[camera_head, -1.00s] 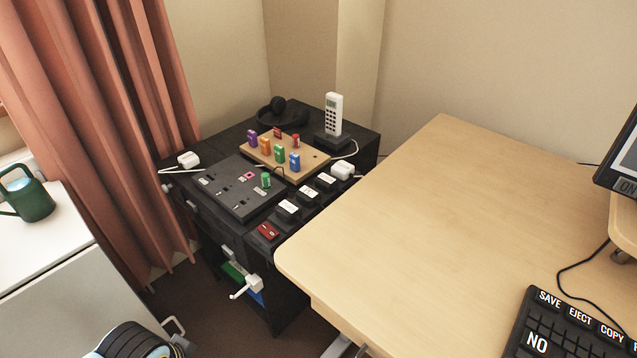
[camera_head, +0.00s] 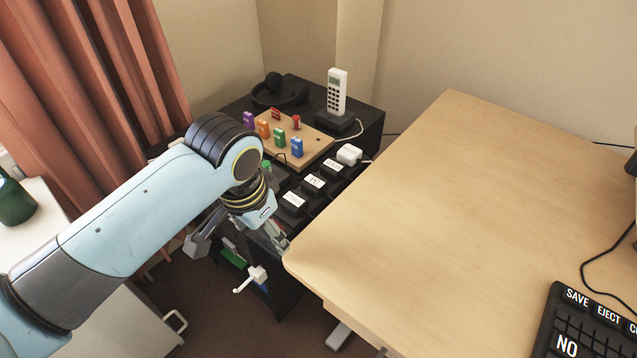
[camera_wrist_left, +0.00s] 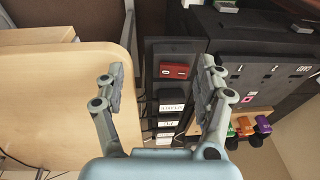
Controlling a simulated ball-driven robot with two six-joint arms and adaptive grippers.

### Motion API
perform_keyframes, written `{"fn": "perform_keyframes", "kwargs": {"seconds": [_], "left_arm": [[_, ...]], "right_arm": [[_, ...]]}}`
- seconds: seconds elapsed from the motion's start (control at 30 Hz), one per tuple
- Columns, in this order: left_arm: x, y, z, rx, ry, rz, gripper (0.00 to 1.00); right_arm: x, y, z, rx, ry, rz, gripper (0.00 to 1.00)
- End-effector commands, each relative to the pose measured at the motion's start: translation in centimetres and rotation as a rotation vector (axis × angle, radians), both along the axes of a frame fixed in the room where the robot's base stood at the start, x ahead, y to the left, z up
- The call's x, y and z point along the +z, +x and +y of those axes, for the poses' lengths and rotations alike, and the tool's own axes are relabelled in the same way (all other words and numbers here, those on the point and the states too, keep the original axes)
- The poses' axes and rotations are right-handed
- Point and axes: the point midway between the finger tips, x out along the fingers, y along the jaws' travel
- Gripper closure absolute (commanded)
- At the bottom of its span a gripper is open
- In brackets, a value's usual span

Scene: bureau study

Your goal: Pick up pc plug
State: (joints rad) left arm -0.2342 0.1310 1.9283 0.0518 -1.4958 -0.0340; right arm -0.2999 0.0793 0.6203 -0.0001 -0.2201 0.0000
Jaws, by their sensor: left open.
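Black plugs with white labels stand in a row on a black power strip (camera_wrist_left: 175,48). In the head view they are a near plug (camera_head: 293,200), a middle plug (camera_head: 314,182) and a far plug (camera_head: 333,165). The labels are too small to tell surely which is the pc plug. In the wrist view the labelled plugs (camera_wrist_left: 172,108) lie between and beyond my fingers. My left gripper (camera_head: 239,244) is open and empty, near the strip's front end. It also shows in the wrist view (camera_wrist_left: 162,72). My right gripper is not in view.
A red switch (camera_wrist_left: 174,70) sits at the strip's near end. A white plug (camera_head: 349,153) is at the far end. The wooden desk (camera_head: 450,220) stands close on the right. A peg board (camera_head: 310,145), a cordless phone (camera_head: 337,92) and headphones (camera_head: 278,92) are behind.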

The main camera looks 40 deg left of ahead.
Motion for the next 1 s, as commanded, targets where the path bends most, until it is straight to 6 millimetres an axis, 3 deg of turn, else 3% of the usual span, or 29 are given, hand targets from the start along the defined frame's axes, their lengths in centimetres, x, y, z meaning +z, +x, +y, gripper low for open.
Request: {"fn": "perform_keyframes", "kwargs": {"seconds": [0.27, 0.5, 0.6, 0.73, 1.0], "left_arm": [[2.5, 6.7, 0.8, -0.004, -0.013, 0.054, 0.29], [6.0, 14.4, 1.9, -0.002, -0.047, 0.14, 0.29], [6.8, 16.3, 2.2, -0.001, -0.061, 0.166, 0.29], [6.4, 17.1, 2.3, 0.001, -0.068, 0.182, 0.29], [2.1, 17.1, 2.2, 0.001, -0.069, 0.181, 0.29]], "right_arm": [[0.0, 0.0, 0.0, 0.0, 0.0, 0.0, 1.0], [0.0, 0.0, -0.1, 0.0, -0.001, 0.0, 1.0], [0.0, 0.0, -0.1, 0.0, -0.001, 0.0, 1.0], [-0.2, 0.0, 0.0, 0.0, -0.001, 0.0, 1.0], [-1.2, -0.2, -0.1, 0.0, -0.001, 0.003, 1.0]]}}
